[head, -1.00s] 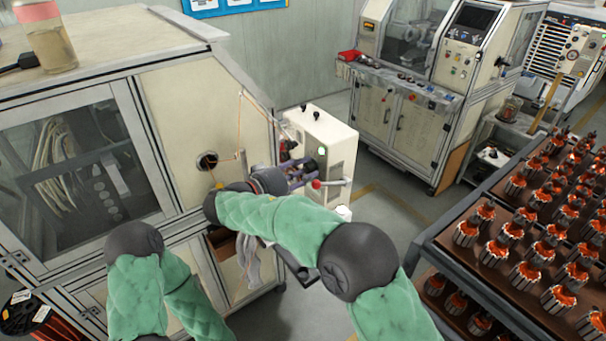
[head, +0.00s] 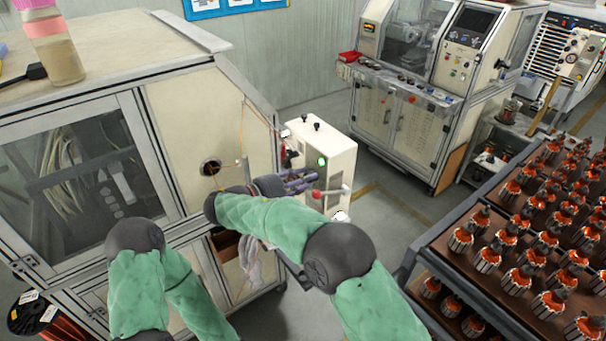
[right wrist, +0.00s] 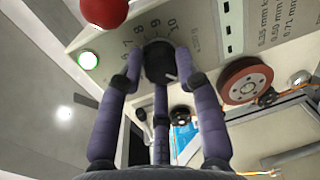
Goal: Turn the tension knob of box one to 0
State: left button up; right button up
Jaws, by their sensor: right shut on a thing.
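Box one, the cream box (head: 335,155) with a lit green button (head: 322,161), stands beside the large machine. My right gripper (head: 308,183) is at its front face. In the right wrist view, the fingers of my right gripper (right wrist: 158,80) are closed around the black tension knob (right wrist: 157,60). Dial numbers from about 6 to 10 show along the knob's upper left and top. A pale mark shows at the knob's lower right edge; the rest of the scale is hidden. My left arm shows at the lower left, but its gripper is not in view.
A red-rimmed wheel (right wrist: 245,82) is to the right. The large machine (head: 205,115) is at left; a rack of armatures (head: 440,240) stands at right.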

jog(key=shift+f+n+p, duration=0.2)
jog(key=shift+n+p, duration=0.15)
jog(key=shift+n, duration=0.25)
jog(key=o, duration=1.1)
jog(key=shift+o, duration=0.2)
jog(key=shift+d+r, duration=0.1)
jog(key=shift+s, duration=0.1)
jog(key=f+v, duration=0.1)
jog(key=v, duration=0.6)
jog(key=shift+a+r, duration=0.3)
jog(key=shift+r, duration=0.2)
